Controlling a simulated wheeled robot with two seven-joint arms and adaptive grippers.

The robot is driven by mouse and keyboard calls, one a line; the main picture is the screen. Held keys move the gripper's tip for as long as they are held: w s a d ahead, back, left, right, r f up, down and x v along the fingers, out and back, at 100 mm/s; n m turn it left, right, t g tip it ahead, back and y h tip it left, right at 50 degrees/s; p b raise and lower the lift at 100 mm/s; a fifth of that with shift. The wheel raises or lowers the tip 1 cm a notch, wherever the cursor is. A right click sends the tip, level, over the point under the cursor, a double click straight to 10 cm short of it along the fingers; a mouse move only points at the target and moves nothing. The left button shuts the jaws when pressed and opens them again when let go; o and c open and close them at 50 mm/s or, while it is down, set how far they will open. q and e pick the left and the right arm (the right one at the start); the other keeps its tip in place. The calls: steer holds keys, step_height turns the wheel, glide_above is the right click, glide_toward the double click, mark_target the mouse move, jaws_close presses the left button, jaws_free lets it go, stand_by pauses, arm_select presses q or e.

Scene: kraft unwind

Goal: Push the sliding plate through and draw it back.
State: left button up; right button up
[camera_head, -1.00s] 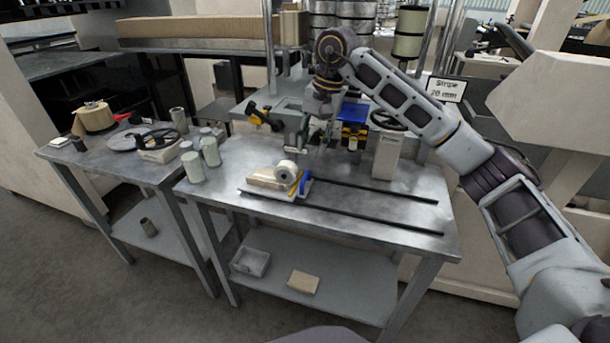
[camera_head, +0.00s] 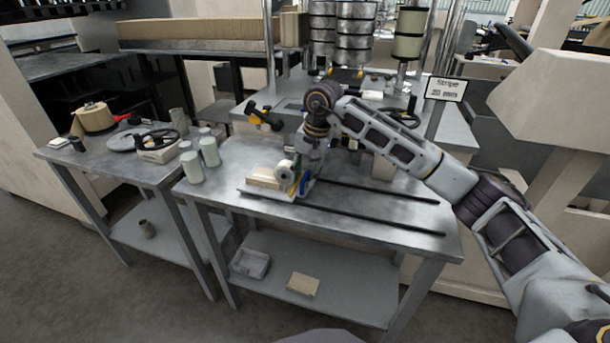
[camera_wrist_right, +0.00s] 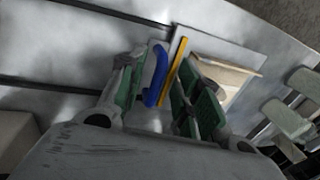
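The sliding plate (camera_head: 256,192) is a pale flat plate at the left end of two dark rails on the metal table. A blue handle (camera_head: 305,183) stands at the plate's right end, next to a yellow strip (camera_wrist_right: 175,68). My right gripper (camera_head: 303,173) reaches down at the handle. In the right wrist view its green-padded fingers are apart, with the blue handle (camera_wrist_right: 155,75) and yellow strip between them; contact cannot be told. My left gripper is out of view.
The rails (camera_head: 370,190) run right across a clear stretch of table (camera_head: 345,205). Pale green cylinders (camera_head: 209,152) stand at the table's left edge. A side table (camera_head: 105,165) holds a handwheel box and a tan roll. A sign (camera_head: 445,89) stands behind.

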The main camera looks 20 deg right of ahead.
mark_target(290, 187)
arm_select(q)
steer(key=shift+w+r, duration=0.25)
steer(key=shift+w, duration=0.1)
arm_select(e)
steer(key=shift+f, duration=0.1)
steer(key=c, duration=0.7)
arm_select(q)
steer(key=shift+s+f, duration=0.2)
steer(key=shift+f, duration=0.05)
arm_select(e)
jaws_close()
steer(key=shift+a, duration=0.1)
steer(key=shift+w+a, duration=0.4)
steer(key=shift+a, duration=0.1)
steer(key=shift+w+a, duration=0.55)
steer(key=shift+a, duration=0.2)
steer(key=shift+w+a+p, duration=0.3)
steer(key=shift+w+a, duration=0.1)
steer(key=shift+a, duration=0.15)
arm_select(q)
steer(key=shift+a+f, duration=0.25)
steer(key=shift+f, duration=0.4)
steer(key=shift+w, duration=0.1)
